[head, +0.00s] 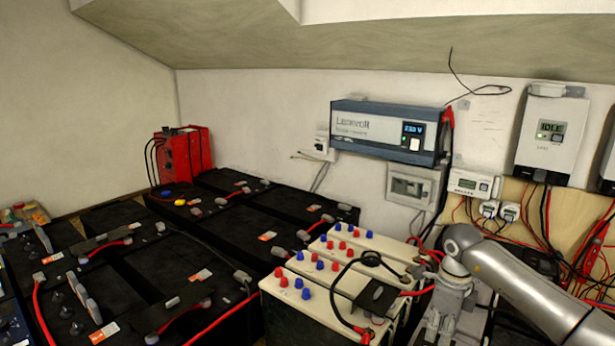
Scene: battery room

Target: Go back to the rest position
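My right arm (530,288) comes in from the lower right. It bends at a rounded grey joint (460,240), and a narrower grey end part runs down from there to the bottom edge, just right of the white-topped batteries. What looks like my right gripper (441,318) is at this lower end. Its fingers cannot be made out, so I cannot tell whether it is open or shut or whether it touches anything. My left arm and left gripper are not in view.
White-topped batteries (330,266) with red and blue caps stand close left of my arm. Black batteries (120,216) with red cables fill the left. A blue-grey inverter (375,130), a white "IDLE" unit (552,140) and loose wiring are on the wall.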

